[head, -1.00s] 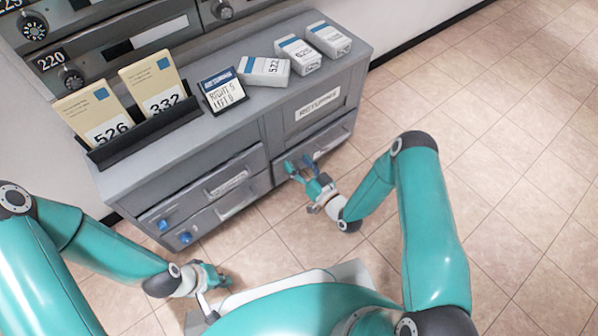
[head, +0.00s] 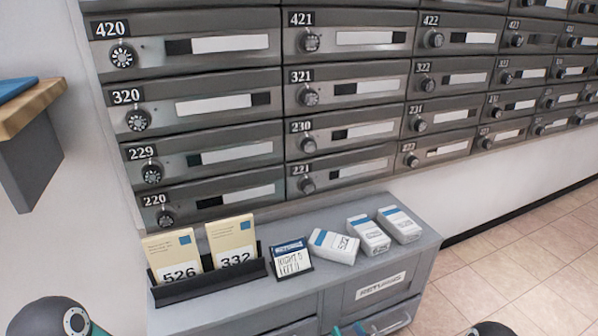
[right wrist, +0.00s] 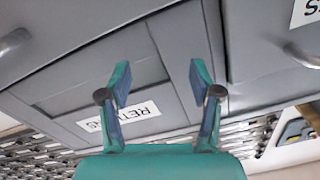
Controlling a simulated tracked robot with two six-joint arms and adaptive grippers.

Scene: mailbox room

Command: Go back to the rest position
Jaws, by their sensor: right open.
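My right gripper (head: 348,330) shows only as teal and blue fingertips at the bottom edge of the head view, in front of the grey cabinet (head: 335,305). In the right wrist view the right gripper (right wrist: 161,78) is open, with nothing between its two fingers. It faces the cabinet front, with a RETURNS label (right wrist: 118,122) upside down behind the fingers. I cannot tell whether the fingers touch the front. My left gripper is out of view; only a part of the left arm shows at the lower left.
On the cabinet stand a black holder (head: 212,284) with cards 526 (head: 172,257) and 332 (head: 232,242), a small sign (head: 291,258) and several white boxes (head: 369,236). Numbered mailboxes (head: 345,90) fill the wall. A wooden shelf (head: 30,110) juts out at left. Floor (head: 500,270) at right is clear.

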